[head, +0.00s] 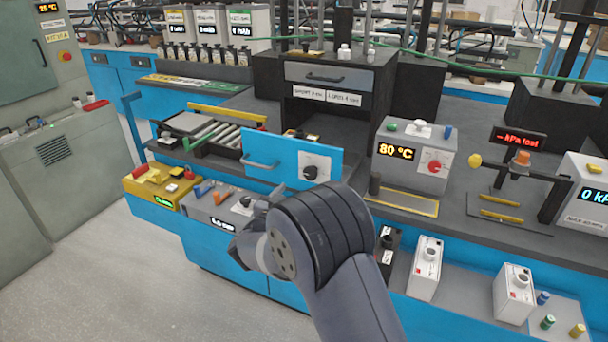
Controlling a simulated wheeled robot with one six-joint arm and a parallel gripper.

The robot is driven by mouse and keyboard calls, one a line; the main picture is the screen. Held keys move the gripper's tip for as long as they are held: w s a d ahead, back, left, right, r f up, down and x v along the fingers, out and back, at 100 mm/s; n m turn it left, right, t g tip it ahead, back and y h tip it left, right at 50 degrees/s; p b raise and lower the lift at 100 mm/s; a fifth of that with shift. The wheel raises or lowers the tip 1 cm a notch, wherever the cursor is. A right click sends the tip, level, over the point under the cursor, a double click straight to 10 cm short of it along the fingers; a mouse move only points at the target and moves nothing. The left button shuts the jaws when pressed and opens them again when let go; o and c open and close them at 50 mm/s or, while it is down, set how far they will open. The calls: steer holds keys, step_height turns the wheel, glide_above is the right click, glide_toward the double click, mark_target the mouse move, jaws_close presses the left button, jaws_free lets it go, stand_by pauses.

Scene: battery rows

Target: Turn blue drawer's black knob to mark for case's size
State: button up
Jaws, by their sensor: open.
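The blue drawer (263,146) stands out at the middle of the head view, with a grey bar handle on its left part. Its black knob (310,173) sits on a white plate at the right part of the drawer front. The knob's pointer and the plate's marks are too small to read. A small dark and yellow thing (299,135) shows just behind the drawer's top edge; I cannot tell if it is the case. My gripper (243,235) is open, below and left of the knob and apart from it, partly hidden by my wrist.
A black cabinet (270,75) with two white labels stands behind the drawer. A grey box (420,150) reading 80 °C stands to the right. A yellow box (150,188) and a grey control box (215,205) sit at the lower left. Floor is clear at the left front.

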mark_target(309, 175)
steer(key=p+x, duration=0.1)
steer(key=x, duration=0.8)
steer(key=shift+w+d, duration=0.1)
steer(key=shift+w, duration=0.1)
steer(key=c, duration=1)
steer(key=shift+o, duration=0.2)
steer(key=shift+f, duration=0.1)
